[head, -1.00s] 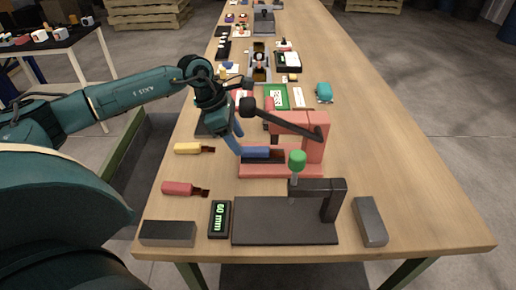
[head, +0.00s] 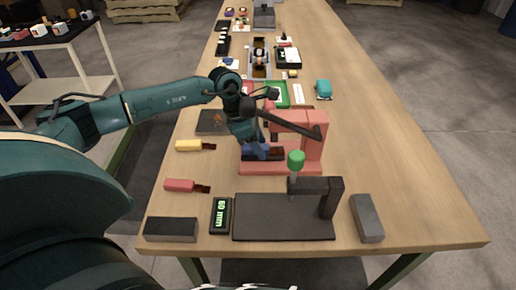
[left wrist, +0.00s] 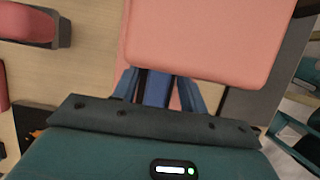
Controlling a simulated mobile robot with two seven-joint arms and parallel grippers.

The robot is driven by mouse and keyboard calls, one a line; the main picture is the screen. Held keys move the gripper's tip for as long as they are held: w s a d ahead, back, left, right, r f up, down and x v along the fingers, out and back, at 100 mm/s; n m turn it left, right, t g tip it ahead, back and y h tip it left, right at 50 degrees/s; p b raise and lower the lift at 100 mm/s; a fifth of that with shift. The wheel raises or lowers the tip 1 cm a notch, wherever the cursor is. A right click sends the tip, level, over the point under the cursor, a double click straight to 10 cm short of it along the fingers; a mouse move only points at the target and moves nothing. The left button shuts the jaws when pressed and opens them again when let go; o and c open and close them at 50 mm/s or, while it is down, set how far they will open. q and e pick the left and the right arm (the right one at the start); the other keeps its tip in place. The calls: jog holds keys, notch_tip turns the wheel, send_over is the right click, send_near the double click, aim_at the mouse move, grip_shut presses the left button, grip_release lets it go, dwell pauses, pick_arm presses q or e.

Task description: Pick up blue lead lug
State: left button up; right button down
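The blue lead lug (head: 247,150) lies in the base of the pink press (head: 312,150), its dark tip toward the right. My left gripper (head: 259,152) is down at the lug in the head view and partly hides it. In the left wrist view, the lug's blue body (left wrist: 156,90) shows between the two blue fingers of my left gripper (left wrist: 158,88). The fingers are open, with a narrow gap visible beside the lug. The pink press head (left wrist: 210,35) covers part of the wrist view. My right gripper is not in view.
A yellow lug (head: 190,146) and a red lug (head: 180,185) lie to the left of the press. A dark fixture with a green knob (head: 296,160) stands in front, beside a "60 mm" display (head: 220,215) and grey blocks. The table's right side is clear.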

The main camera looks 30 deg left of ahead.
pick_arm(q)
grip_shut()
jog(key=shift+r, duration=0.1)
dwell(0.4)
